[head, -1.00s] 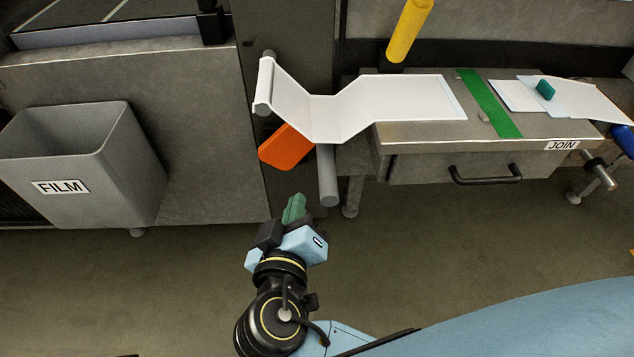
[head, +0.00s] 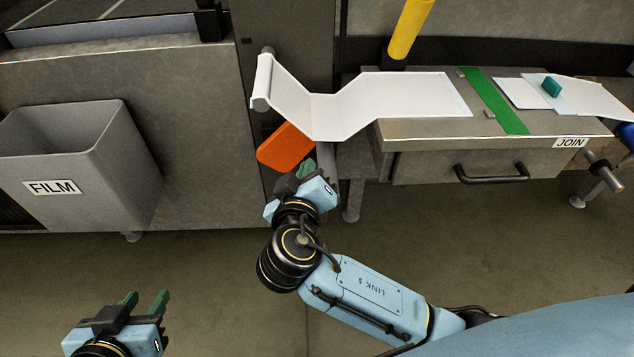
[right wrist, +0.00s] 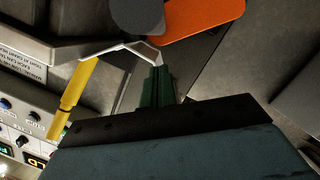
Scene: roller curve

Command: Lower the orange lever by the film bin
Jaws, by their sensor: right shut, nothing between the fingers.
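The orange lever (head: 285,147) sits below the left end of the white sheet, to the right of the grey film bin (head: 130,160). Its orange paddle also shows at the top of the right wrist view (right wrist: 205,15). My right gripper (head: 307,168) is shut and empty, just below and right of the orange paddle in the head view. In the right wrist view its green fingers (right wrist: 159,85) are together, with a gap in the picture between them and the orange paddle. My left gripper (head: 146,300) is open and empty at the lower left, below the bin.
A white sheet (head: 345,112) runs from a roller (head: 262,82) onto the JOIN table (head: 430,135), which has a black drawer handle (head: 490,173). A yellow post (head: 409,28) stands behind. The floor in front is clear.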

